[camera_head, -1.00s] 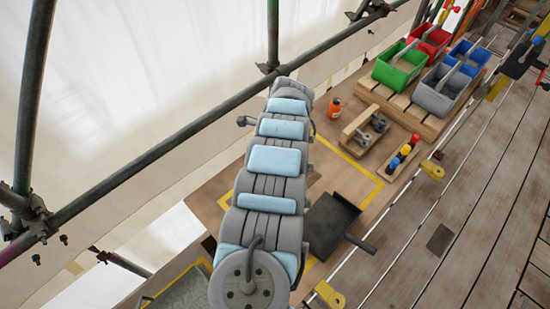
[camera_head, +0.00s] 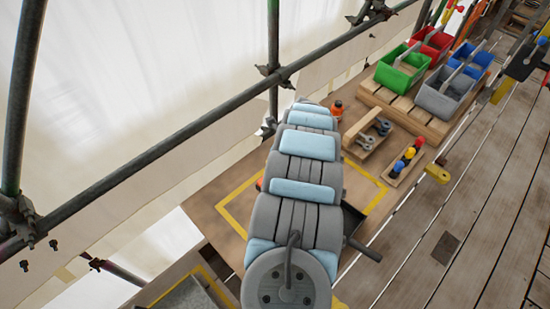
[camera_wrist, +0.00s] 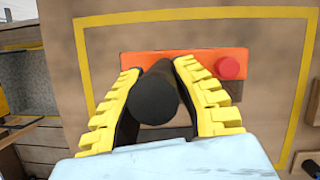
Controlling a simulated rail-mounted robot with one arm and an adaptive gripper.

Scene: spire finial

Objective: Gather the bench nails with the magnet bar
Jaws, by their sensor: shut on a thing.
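In the wrist view my gripper (camera_wrist: 158,68) is shut on the black round handle (camera_wrist: 155,98) of the magnet bar. The magnet bar (camera_wrist: 205,62) is an orange-red block with a red button at its right end. It lies across the view inside a yellow outline on the bench (camera_wrist: 190,30). Whether it touches the bench I cannot tell. A small dark patch shows below its right end; I cannot tell what it is. No nails can be made out. In the head view my arm hides the gripper; a small red-orange bit (camera_head: 259,184) shows beside it.
A black pan (camera_head: 352,218) is partly hidden right of my arm. Green (camera_head: 402,66), red, blue and grey (camera_head: 443,92) bins stand at the back right. Scaffold poles run along the left.

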